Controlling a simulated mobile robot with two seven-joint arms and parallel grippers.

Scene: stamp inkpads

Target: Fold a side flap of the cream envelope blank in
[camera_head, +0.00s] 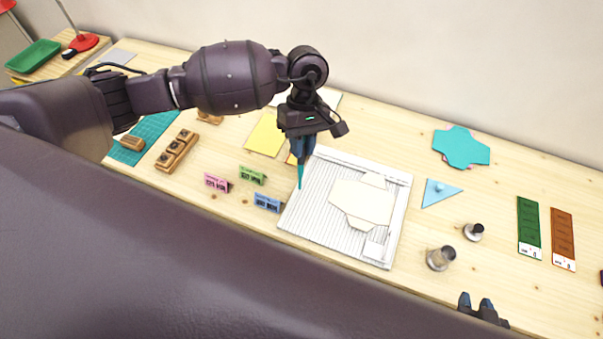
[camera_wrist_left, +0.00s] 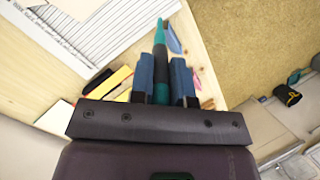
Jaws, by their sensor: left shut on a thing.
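The cream envelope blank (camera_head: 358,202) lies on the white grooved scoring board (camera_head: 312,208). One small flap points toward the back and a larger one toward the front. My left gripper (camera_head: 299,160) is shut on a slim teal-tipped tool (camera_head: 300,182), which points down over the board's left part, left of the blank and apart from it. The tool (camera_wrist_left: 160,60) also shows between the blue fingers in the left wrist view. Whether its tip touches the board is unclear. My right gripper (camera_head: 482,307) shows at the front edge, its fingertips apart and nothing visible between them.
Pink (camera_head: 217,182), green (camera_head: 252,176) and blue (camera_head: 267,202) small blocks stand left of the board. A blue triangle (camera_head: 440,192) and two stampers (camera_head: 441,258) are to its right. A teal blank (camera_head: 461,147) lies at the back right.

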